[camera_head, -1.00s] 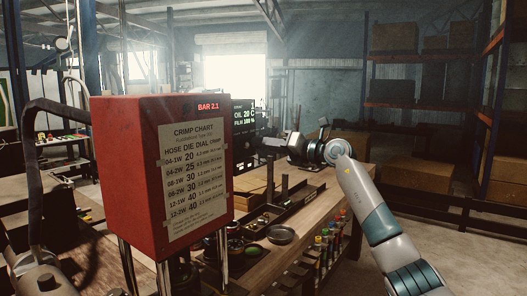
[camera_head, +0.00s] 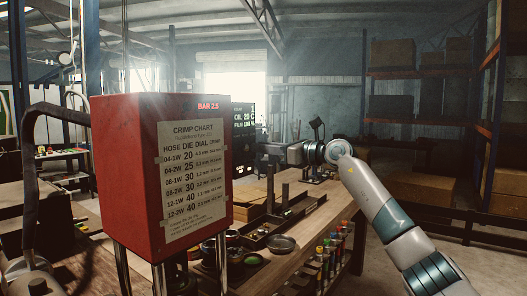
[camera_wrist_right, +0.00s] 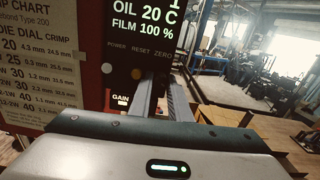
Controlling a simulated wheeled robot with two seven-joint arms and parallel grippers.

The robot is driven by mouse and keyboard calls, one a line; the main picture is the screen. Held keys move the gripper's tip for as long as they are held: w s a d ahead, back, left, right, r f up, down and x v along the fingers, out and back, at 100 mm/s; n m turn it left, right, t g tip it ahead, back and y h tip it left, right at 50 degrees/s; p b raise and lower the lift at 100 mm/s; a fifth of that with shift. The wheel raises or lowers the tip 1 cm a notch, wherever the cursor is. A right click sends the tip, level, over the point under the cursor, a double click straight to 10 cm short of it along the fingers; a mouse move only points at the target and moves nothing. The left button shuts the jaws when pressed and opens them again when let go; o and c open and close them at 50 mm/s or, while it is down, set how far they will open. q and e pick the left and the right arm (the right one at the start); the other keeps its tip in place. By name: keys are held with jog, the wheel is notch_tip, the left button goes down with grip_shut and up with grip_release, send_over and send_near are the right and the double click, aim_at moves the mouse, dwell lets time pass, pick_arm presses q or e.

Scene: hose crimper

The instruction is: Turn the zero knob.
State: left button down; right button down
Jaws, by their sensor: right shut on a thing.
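The black display box (camera_head: 243,125) stands behind the red crimp chart box in the head view. In the wrist view its panel (camera_wrist_right: 146,22) shows OIL 20 C and FILM 100 %, with the labels POWER, RESET and ZERO below. My right gripper (camera_wrist_right: 161,82) has its fingertips at the panel just below the ZERO label. It is shut on the zero knob, which is mostly hidden between the fingers. In the head view the right gripper (camera_head: 264,148) reaches the box from the right, its tips partly hidden.
The red box (camera_head: 130,180) with the crimp chart (camera_head: 195,178) fills the left foreground and reads BAR 2.5. A wooden bench (camera_head: 300,228) carries dark posts and a round dish (camera_head: 281,243). Shelves with boxes stand at the back right.

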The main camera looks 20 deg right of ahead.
pick_arm(q)
jog(key=shift+w+d+r, duration=0.1)
jog(key=shift+w+d, duration=0.1)
jog(key=shift+w, duration=0.25)
pick_arm(e)
jog(key=shift+f, duration=0.1)
